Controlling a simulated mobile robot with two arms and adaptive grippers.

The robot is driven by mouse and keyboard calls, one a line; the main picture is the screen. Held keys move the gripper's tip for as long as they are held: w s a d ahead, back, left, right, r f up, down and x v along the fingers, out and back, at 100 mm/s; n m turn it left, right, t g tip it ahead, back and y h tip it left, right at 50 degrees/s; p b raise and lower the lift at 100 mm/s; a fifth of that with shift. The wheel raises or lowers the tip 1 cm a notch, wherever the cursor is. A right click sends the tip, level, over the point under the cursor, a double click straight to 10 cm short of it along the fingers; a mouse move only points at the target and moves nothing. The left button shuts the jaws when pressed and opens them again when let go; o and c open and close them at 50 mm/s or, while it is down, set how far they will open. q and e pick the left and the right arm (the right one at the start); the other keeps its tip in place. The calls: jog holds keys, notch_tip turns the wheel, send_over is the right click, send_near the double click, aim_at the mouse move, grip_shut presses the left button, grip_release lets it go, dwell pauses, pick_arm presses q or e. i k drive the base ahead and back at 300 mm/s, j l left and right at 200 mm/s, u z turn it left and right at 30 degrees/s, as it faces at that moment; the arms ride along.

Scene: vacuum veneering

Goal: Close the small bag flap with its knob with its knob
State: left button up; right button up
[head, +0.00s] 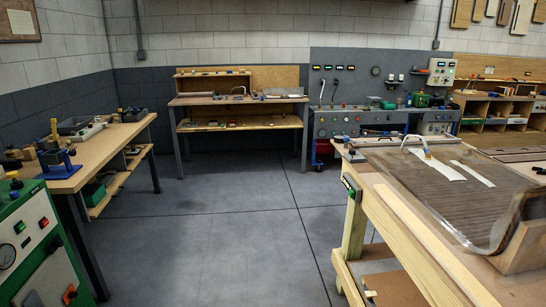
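A large clear vacuum bag (445,205) lies over a dark wood panel on the workbench at the right. A pale hose with a curved end meets the bag's top near a yellowish fitting (428,154). Two white strips (432,166) lie on the bag. A small greyish sheet or bag (285,93) lies on the far bench, too small to make out. I cannot pick out a small flap or its knob in the head view. Neither of my grippers is in view.
A wooden workbench (423,250) fills the right front. A side bench with tools (100,155) and a green machine (45,250) stand at the left. A control panel (362,122) stands at the back. The grey floor (225,220) between them is clear.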

aim_at(282, 90)
jog(key=i+u, duration=0.1)
jog(key=i, duration=1.15)
jog(key=i+l+u, duration=0.1)
jog(key=i, duration=1.15)
jog(key=i+z, duration=0.1)
jog(key=i, duration=0.75)
jog(key=i+j+z, duration=0.1)
jog(key=i, duration=0.75)
jog(key=i+j+z, duration=0.1)
jog(key=i, duration=0.7)
jog(key=i+l+z, duration=0.15)
jog(key=i+z, duration=0.35)
jog(key=i, duration=0.25)
jog(key=i+j+z, duration=0.15)
jog(key=i+z, duration=0.35)
jog(key=i, duration=0.2)
jog(key=i+l+u, duration=0.5)
jog(key=i+l, duration=0.3)
jog(key=i, duration=0.15)
jog(key=i+l+u, duration=0.3)
jog(key=l+u, duration=0.35)
jog(key=i+l+u, duration=0.15)
jog(key=l+u, duration=0.15)
jog(key=i+l+u, duration=0.1)
jog(key=l+u, duration=0.2)
jog(key=l, duration=0.2)
jog(key=l+u, duration=0.35)
